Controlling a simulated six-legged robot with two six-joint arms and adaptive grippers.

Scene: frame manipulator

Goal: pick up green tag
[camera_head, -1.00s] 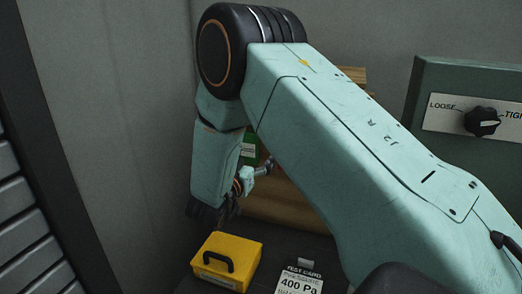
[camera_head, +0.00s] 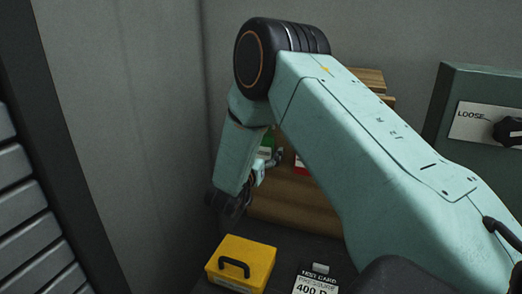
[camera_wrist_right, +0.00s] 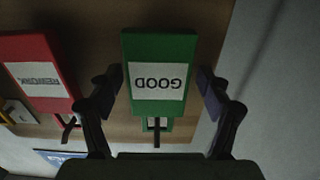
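The green tag, a green block with a white label reading GOOD, hangs on the wooden board. In the right wrist view the green tag (camera_wrist_right: 160,47) stands upside down between the two fingers of my right gripper (camera_wrist_right: 160,90). The fingers are open, one on each side of it, with narrow gaps. In the head view only a small part of the green tag (camera_head: 267,141) shows behind my right arm, with the gripper (camera_head: 273,160) close to it. My left gripper is not in view.
A red tag (camera_wrist_right: 36,62) reading REWORK hangs beside the green one. The wooden board (camera_head: 290,200) stands behind. A yellow box (camera_head: 242,257) and a test card (camera_head: 317,284) lie below. A green panel with a knob (camera_head: 510,131) is at right.

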